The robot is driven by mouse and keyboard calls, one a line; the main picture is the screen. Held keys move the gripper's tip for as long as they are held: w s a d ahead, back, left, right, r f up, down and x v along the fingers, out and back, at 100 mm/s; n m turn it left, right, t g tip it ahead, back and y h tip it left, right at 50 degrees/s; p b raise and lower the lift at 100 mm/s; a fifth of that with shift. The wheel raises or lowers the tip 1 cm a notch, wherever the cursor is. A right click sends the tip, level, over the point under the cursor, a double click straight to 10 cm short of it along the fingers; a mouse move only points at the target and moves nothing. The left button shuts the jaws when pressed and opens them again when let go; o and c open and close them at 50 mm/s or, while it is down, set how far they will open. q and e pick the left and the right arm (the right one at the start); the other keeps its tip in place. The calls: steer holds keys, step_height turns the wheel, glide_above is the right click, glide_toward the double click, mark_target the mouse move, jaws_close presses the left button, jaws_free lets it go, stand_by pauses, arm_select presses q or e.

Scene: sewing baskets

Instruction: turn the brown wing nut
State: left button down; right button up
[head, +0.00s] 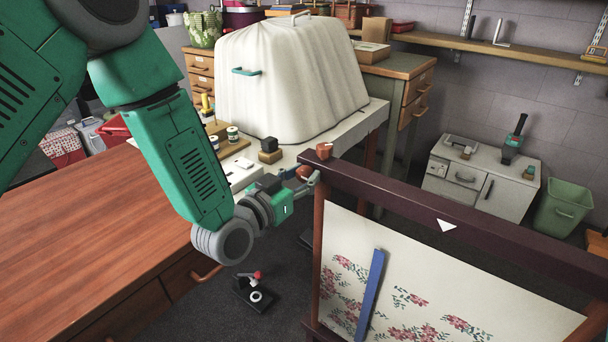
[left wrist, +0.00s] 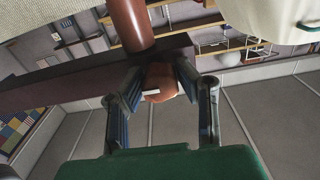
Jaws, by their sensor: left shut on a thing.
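The brown wing nut (head: 304,173) sits at the left end of the dark top bar of an embroidery frame. In the left wrist view the wing nut (left wrist: 160,84) is between my fingertips, with a short white mark on it. My left gripper (head: 309,180) comes in from the left and is shut on the wing nut. Its two fingers (left wrist: 160,80) touch the nut from both sides in the left wrist view. The fingers partly hide the nut in the head view. My right gripper is in neither view.
The frame's dark bar (head: 450,220) has a white triangle and carries floral cloth (head: 480,290) with a blue strip (head: 371,295). A wooden table (head: 90,240) is at left. A covered machine (head: 290,80) stands behind. A small dark stand (head: 254,292) is below the gripper.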

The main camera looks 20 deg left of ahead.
arm_select(q)
steer(key=shift+s+f, duration=0.15)
steer(key=shift+f, duration=0.15)
steer(key=c, duration=1.2)
jaws_free()
steer(key=shift+r, duration=0.1)
steer(key=shift+r, duration=0.1)
steer(key=v, duration=1.2)
